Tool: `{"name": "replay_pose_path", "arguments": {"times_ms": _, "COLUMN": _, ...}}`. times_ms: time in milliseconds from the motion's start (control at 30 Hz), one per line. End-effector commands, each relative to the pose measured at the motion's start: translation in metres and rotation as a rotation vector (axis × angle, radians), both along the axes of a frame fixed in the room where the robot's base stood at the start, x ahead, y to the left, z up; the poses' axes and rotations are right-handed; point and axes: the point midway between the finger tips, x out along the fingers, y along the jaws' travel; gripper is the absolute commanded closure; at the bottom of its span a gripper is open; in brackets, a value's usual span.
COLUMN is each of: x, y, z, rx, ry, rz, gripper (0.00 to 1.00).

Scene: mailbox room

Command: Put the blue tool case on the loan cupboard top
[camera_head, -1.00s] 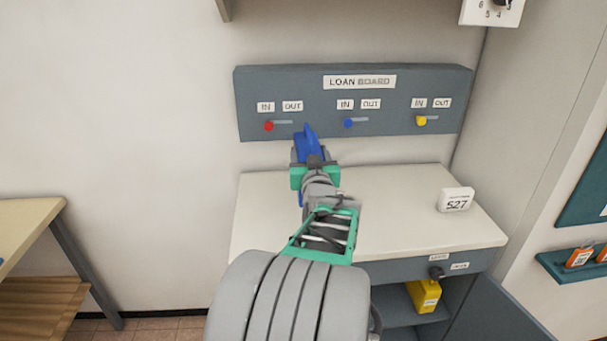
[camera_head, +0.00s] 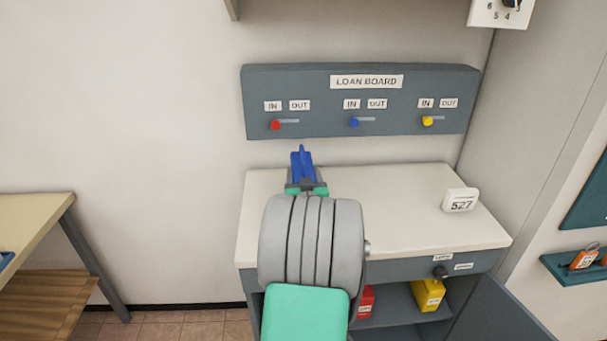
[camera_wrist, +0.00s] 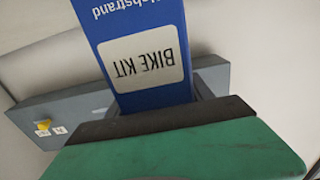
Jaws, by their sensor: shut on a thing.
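The blue tool case (camera_head: 301,164) is in my gripper (camera_head: 306,186), over the back left part of the loan cupboard top (camera_head: 405,205). In the wrist view the case (camera_wrist: 140,45) fills the upper middle and carries a white "BIKE KIT" label, seen upside down. My gripper (camera_wrist: 165,122) is shut on it. My arm hides the lower part of the case in the head view, so I cannot tell whether it touches the top.
The grey loan board (camera_head: 360,100) with red, blue and yellow sliders is on the wall behind. A white "527" block (camera_head: 460,200) stands at the top's right. Red (camera_head: 365,301) and yellow (camera_head: 428,294) cases sit in the open cupboard below. The top's middle is clear.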

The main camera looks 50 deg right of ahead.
Motion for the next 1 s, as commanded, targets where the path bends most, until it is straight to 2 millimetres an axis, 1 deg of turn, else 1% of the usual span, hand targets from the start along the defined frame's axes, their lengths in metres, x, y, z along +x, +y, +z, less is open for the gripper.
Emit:
{"name": "replay_pose_path", "arguments": {"times_ms": 33, "x": 0.0, "y": -0.001, "z": 0.002, "rx": -0.007, "ry": -0.005, "rz": 0.0, "gripper": 1.0}}
{"name": "replay_pose_path", "arguments": {"times_ms": 67, "x": 0.0, "y": 0.0, "z": -0.002, "rx": 0.0, "ry": 0.0, "rz": 0.0, "gripper": 0.38}}
{"name": "replay_pose_path", "arguments": {"times_ms": 200, "x": 0.0, "y": 0.0, "z": -0.001, "rx": 0.0, "ry": 0.0, "rz": 0.0, "gripper": 0.27}}
{"name": "replay_pose_path", "arguments": {"times_ms": 300, "x": 0.0, "y": 0.0, "z": -0.001, "rx": 0.0, "ry": 0.0, "rz": 0.0, "gripper": 0.19}}
{"name": "replay_pose_path", "arguments": {"times_ms": 533, "x": 0.0, "y": 0.0, "z": 0.0, "rx": 0.0, "ry": 0.0, "rz": 0.0, "gripper": 0.18}}
{"name": "replay_pose_path", "arguments": {"times_ms": 633, "x": -0.001, "y": 0.001, "z": 0.003, "rx": 0.0, "ry": 0.0, "rz": 0.0, "gripper": 0.18}}
{"name": "replay_pose_path", "arguments": {"times_ms": 767, "x": -0.016, "y": 0.017, "z": 0.0, "rx": -0.002, "ry": -0.001, "rz": -0.001, "gripper": 0.18}}
{"name": "replay_pose_path", "arguments": {"times_ms": 1000, "x": -0.057, "y": 0.063, "z": 0.0, "rx": -0.002, "ry": -0.002, "rz": -0.003, "gripper": 0.18}}
